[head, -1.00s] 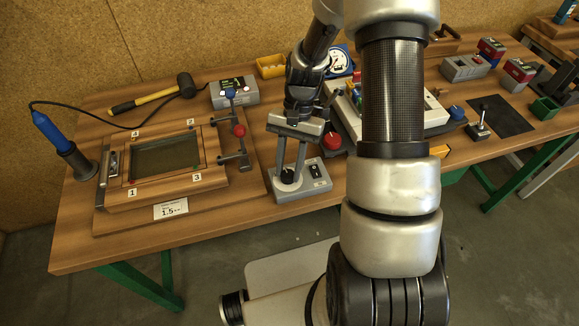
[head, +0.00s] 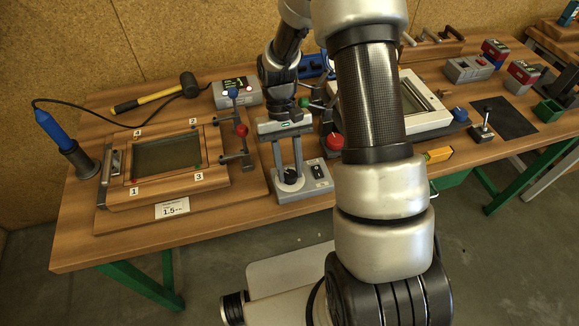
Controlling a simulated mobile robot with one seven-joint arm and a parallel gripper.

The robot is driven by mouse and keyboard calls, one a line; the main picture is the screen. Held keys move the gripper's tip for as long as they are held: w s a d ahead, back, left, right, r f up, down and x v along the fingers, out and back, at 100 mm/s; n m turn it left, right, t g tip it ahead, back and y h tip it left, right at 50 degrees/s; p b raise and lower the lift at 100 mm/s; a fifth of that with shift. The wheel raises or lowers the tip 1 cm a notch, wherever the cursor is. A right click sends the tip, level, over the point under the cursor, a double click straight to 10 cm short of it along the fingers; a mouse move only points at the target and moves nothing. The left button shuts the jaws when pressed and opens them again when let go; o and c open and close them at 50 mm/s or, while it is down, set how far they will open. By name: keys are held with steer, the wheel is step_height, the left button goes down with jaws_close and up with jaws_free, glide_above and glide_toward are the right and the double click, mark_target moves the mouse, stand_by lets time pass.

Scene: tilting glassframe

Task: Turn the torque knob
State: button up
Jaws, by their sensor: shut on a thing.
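The torque knob is a small black round dial (head: 290,180) on top of a low grey box (head: 312,190) at the front middle of the bench. My gripper (head: 289,174) points down over this box, its two grey fingers on either side of the knob and shut on it. The fingers hide part of the knob, so its exact angle is hard to read. A black switch (head: 318,171) sits on the box to the right of the knob.
A wooden tilting frame with a glass pane (head: 168,154) stands to the left, with a red ball-ended lever (head: 241,130) beside it. A red button (head: 333,143) is close to the right of my gripper. A screen device (head: 236,92) stands behind.

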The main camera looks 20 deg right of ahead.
stand_by(0.4)
steer(key=o, duration=1)
steer(key=shift+o, duration=0.2)
steer(key=shift+r, duration=0.1)
steer(key=v, duration=1.7)
steer(key=shift+r, duration=0.2)
steer(key=shift+a, duration=0.1)
